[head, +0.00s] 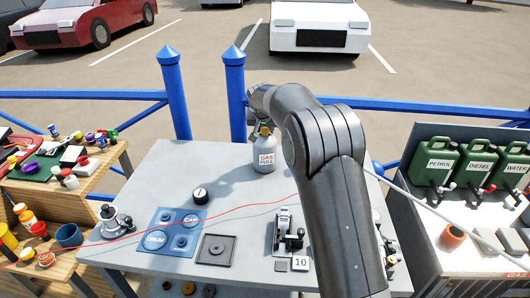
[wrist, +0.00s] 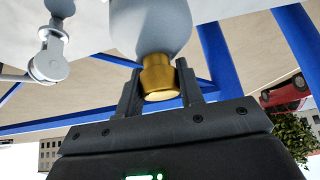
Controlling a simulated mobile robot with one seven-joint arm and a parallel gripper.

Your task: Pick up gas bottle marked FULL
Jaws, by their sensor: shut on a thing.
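The gas bottle (head: 265,158) is pale grey with a white label reading GAS FULL in red. It is upright over the back part of the grey table, and I cannot tell if its base touches the top. My gripper (wrist: 160,88) is shut on the brass valve at the bottle's top, with one finger on each side. In the wrist view the bottle's grey body (wrist: 152,25) hangs down from the top edge. In the head view my arm comes in from the lower right and the fingers are mostly hidden.
The grey table (head: 150,185) also holds a black knob (head: 200,196), blue pads (head: 172,231), a dark square tray (head: 216,249) and a metal clamp device (head: 287,232). A thin red line crosses it. Blue railing posts (head: 235,95) stand behind. Green jerrycans (head: 438,160) stand right.

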